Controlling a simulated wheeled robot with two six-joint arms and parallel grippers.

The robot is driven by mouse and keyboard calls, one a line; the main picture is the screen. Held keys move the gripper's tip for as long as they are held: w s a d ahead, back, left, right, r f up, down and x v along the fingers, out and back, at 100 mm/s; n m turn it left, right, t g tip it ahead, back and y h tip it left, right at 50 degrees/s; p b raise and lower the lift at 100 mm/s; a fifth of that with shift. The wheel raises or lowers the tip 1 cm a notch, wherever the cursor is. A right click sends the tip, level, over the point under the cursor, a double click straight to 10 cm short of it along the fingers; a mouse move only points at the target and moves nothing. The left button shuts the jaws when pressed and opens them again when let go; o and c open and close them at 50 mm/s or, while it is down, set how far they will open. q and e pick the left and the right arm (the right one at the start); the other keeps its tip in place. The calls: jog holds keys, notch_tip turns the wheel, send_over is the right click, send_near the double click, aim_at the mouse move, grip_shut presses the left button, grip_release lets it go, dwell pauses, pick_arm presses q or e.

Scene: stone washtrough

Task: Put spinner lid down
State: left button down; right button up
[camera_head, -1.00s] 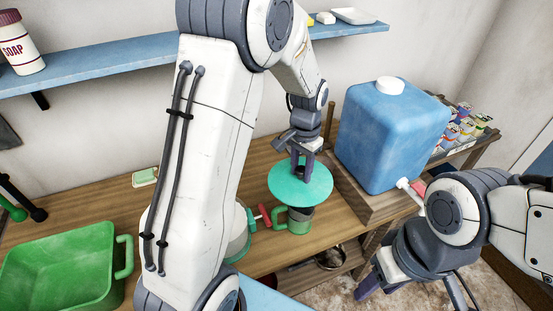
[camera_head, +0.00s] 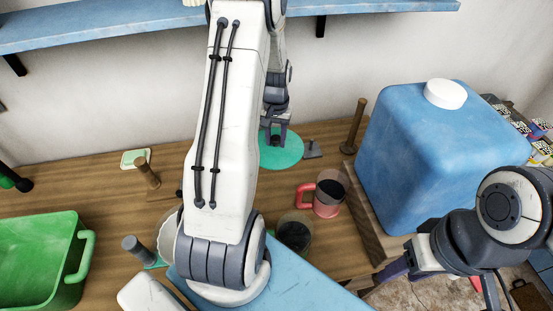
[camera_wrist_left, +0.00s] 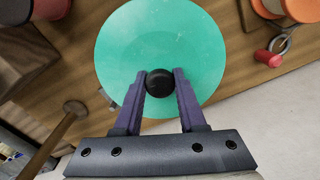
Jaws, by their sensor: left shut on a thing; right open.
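The spinner lid (camera_head: 285,152) is a round teal disc with a black knob. It lies flat over the back of the wooden table, left of the blue container. In the left wrist view the lid (camera_wrist_left: 160,40) fills the top middle, with its knob (camera_wrist_left: 160,82) between the fingers. My left gripper (camera_head: 274,138) is shut on the knob. I cannot tell whether the lid touches the table. My right gripper (camera_head: 388,274) is open and empty at the lower right. A pale bowl (camera_head: 168,238) is mostly hidden behind my left arm.
A red-handled mug (camera_head: 322,194) and a dark-filled cup (camera_head: 294,232) stand in front of the lid. The blue container (camera_head: 425,150) and a wooden post (camera_head: 355,128) are to its right. A green tub (camera_head: 40,260) is at left. A blue shelf (camera_head: 110,28) is above.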

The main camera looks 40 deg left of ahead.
aim_at(270, 149)
pick_arm(q)
jog(key=f, duration=0.1)
jog(key=a+f, duration=0.1)
jog(key=f, duration=0.1)
jog(key=s+f, duration=0.1)
jog(key=shift+a+f+p, duration=0.25)
jog(key=shift+f+p, duration=0.1)
jog(key=shift+w+f, duration=0.1)
jog(key=shift+f, duration=1.75)
jog(key=shift+c, duration=2.4)
grip_release()
jog(key=shift+f, duration=0.1)
jog(key=shift+d+r+b, duration=0.1)
jog(key=shift+r+b, duration=0.25)
jog(key=shift+r, duration=3.55)
